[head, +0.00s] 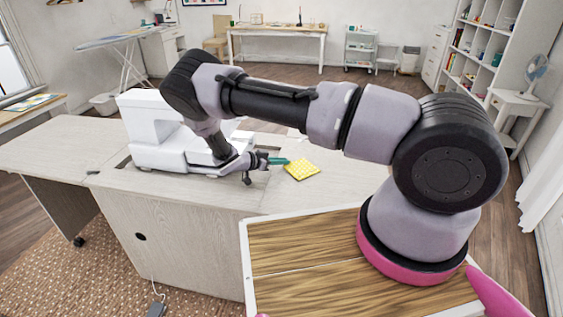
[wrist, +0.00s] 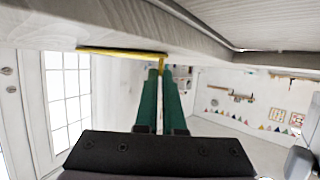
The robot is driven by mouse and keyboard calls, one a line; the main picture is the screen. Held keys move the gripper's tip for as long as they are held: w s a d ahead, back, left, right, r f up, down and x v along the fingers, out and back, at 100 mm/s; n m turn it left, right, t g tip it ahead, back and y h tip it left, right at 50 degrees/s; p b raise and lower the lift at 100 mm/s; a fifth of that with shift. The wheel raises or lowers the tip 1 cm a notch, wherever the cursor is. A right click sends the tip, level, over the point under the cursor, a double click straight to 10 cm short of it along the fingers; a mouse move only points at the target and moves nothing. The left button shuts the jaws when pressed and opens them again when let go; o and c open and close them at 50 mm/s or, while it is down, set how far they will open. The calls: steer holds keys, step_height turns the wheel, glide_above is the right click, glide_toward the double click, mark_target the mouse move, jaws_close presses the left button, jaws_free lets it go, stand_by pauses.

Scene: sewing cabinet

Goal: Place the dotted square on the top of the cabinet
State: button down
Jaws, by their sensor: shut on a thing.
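The dotted square (head: 301,170) is a thin yellow patch with a pale pattern, at the right part of the cabinet top (head: 225,190) in the head view. My gripper (head: 284,161) comes from the left, and its green fingers meet the square's near-left corner. In the wrist view my green fingers (wrist: 161,75) are close together, with the square's yellow edge (wrist: 120,52) at their tips, seen edge-on as a thin strip. The square lies roughly flat, very close to the pale wood surface (wrist: 275,22). I cannot tell whether it touches it.
A white sewing machine (head: 150,140) stands on the cabinet top, left of my gripper and under my arm. The pale wooden top is clear to the left of the machine. Several tables and shelves stand far back.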

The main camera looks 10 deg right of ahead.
steer(key=c, duration=1)
jaws_free()
steer(key=shift+f, duration=0.1)
steer(key=shift+s+a+r, duration=0.1)
steer(key=shift+a+r, duration=0.15)
steer(key=shift+a, duration=0.05)
steer(key=v, duration=1.1)
steer(key=shift+s+a+r, duration=0.1)
steer(key=shift+r, duration=0.05)
